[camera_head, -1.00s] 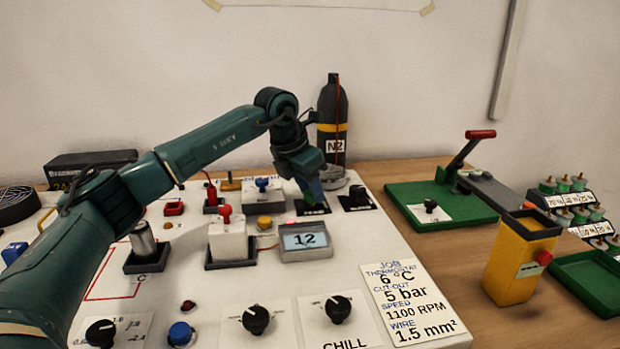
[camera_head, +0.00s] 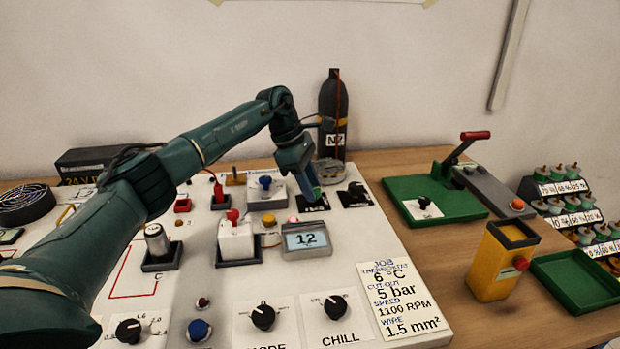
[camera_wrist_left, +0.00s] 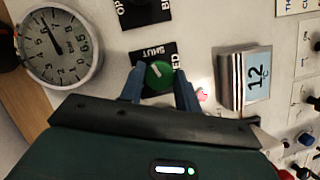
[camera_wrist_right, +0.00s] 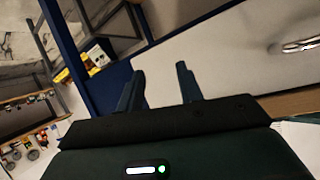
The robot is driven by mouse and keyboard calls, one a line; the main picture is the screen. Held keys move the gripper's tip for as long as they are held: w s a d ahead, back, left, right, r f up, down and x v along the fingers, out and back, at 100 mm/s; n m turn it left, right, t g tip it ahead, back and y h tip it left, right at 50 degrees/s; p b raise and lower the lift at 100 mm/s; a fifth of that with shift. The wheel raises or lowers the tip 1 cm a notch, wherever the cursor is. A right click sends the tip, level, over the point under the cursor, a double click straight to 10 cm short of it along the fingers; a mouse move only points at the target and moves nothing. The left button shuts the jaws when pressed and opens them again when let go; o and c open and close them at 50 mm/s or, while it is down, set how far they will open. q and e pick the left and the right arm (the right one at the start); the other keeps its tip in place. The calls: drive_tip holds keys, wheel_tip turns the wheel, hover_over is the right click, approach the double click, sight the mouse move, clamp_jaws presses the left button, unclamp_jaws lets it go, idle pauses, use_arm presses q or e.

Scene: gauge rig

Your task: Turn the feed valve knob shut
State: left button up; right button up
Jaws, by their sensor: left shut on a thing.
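The feed valve knob (camera_wrist_left: 158,75) is round and green in the left wrist view, on a black plate marked SHUT, with the other lettering partly covered. My left gripper (camera_wrist_left: 159,88) is shut on it, one dark finger on each side. In the head view the left gripper (camera_head: 312,197) comes down over the black plate (camera_head: 318,208) and hides most of the knob. The knob's exact pointing is hard to read. My right gripper (camera_wrist_right: 162,85) shows only in the right wrist view, open and empty, away from the panel.
A round gauge (camera_wrist_left: 58,45) stands behind the knob, with the dark N2 bottle (camera_head: 333,115) behind it. A second black knob (camera_head: 356,190) sits close on the right. A display reading 12 (camera_head: 307,239) and a small lit red lamp (camera_head: 293,219) are in front.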

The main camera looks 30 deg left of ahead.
use_arm(q)
drive_tip(key=m+g, duration=0.1)
drive_tip(key=m, duration=0.1)
drive_tip(key=shift+w+m, duration=0.15)
drive_tip(key=shift+m, duration=0.25)
drive_tip(key=shift+m+g, duration=0.3)
drive_tip(key=shift+m, duration=0.2)
drive_tip(key=o, duration=1)
drive_tip(key=shift+c, duration=0.2)
